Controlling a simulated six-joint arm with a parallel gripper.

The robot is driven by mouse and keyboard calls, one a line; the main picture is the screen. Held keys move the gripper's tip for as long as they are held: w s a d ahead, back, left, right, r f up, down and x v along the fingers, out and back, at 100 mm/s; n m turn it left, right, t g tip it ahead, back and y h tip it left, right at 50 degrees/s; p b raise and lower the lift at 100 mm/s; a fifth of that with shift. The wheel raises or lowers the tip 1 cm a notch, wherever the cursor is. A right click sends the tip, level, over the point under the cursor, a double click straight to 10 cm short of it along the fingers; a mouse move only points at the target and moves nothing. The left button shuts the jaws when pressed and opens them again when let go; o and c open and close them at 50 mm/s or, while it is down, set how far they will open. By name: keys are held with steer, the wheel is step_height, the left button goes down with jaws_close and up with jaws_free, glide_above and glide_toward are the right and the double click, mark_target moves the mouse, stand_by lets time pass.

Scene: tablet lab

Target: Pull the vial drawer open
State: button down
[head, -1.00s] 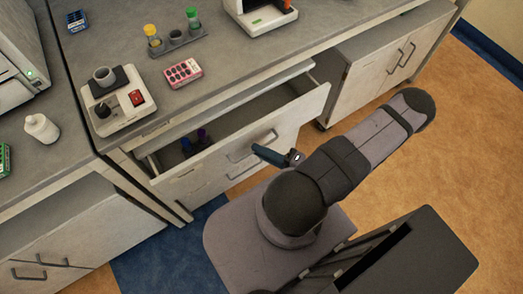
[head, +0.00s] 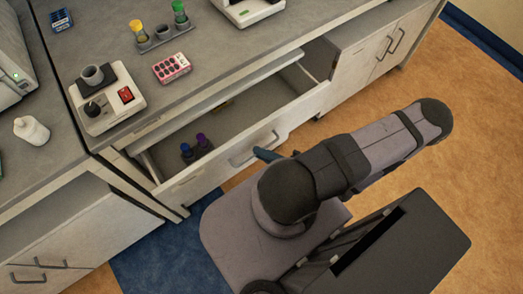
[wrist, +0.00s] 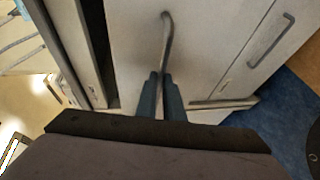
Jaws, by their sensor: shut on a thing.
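The vial drawer (head: 291,123) stands open in the head view, pulled out from under the counter. Inside it, at the left end, are vials with blue and purple caps (head: 195,147). The drawer's bar handle (head: 252,150) is on its front. My gripper (wrist: 160,88) is shut on the handle, which passes between its blue fingers in the wrist view (wrist: 167,45).
Another drawer handle (wrist: 270,40) shows in the wrist view.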

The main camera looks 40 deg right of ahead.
steer(key=c, duration=1.9)
jaws_free()
steer(key=shift+s, duration=0.1)
steer(key=s+d+r, duration=0.2)
steer(key=s+r, duration=0.2)
steer(key=r, duration=0.4)
steer(key=shift+s, duration=0.15)
